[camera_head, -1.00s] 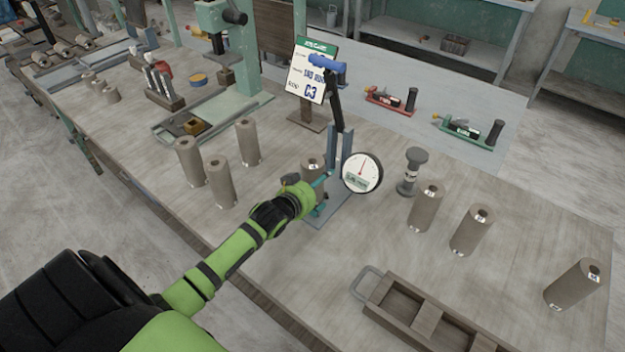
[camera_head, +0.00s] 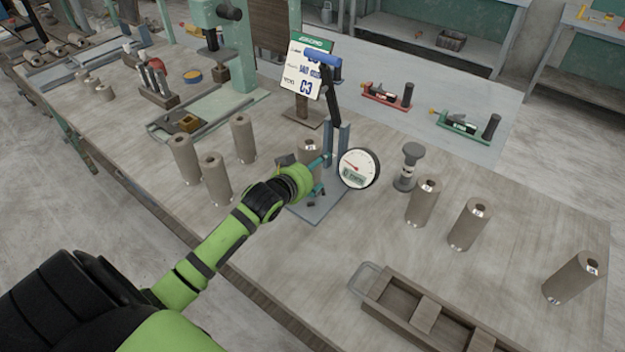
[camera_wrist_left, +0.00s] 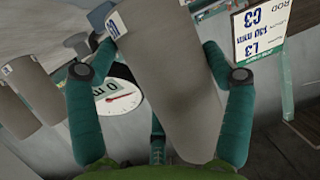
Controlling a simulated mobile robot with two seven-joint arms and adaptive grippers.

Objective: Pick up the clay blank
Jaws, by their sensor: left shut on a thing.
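The clay blank is a grey-brown cylinder. In the left wrist view this blank (camera_wrist_left: 170,85) stands between the two teal fingers of my left gripper (camera_wrist_left: 160,58), which is shut on it. In the head view the blank's upper part (camera_head: 310,149) shows behind the green wrist, and my left gripper (camera_head: 317,172) holds it above the flat base of the gauge stand (camera_head: 330,200). The wrist hides the blank's lower part. The round dial gauge (camera_head: 358,168) is just right of the gripper, its needle pointing left. My right gripper is not in view.
Three similar cylinders (camera_head: 214,180) stand to the left. Several more (camera_head: 468,224) stand to the right, near a grey knobbed plug (camera_head: 407,167). A wooden tray (camera_head: 377,285) lies at the front right. A sign (camera_head: 308,68) stands behind the gauge.

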